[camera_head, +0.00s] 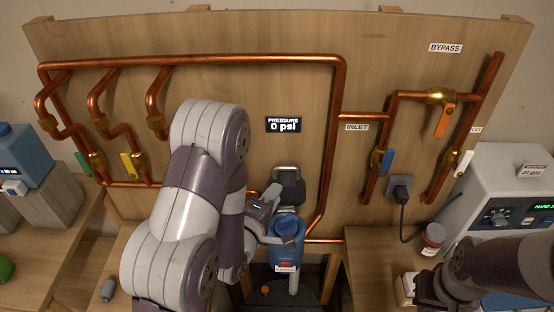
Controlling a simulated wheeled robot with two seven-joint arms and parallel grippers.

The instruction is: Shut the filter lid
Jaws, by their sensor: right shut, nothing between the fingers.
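The filter is a blue housing (287,230) at the lower centre, with a red mark on its front. Its dark grey lid (289,187) stands raised behind the housing's top, so the filter is open. My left gripper (282,218) is at the left side of the filter, in front of and below the raised lid. Its fingers appear apart, with nothing clearly between them; contact with the housing is hard to tell. My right gripper (428,291) is at the lower right, away from the filter, shut and empty.
Copper pipes (342,130) with coloured valve handles run across the wooden panel. A pressure display (283,125) reads 0 psi. A white machine (500,190) and a red-and-white jar (433,238) stand at right. A blue container (22,155) stands at left.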

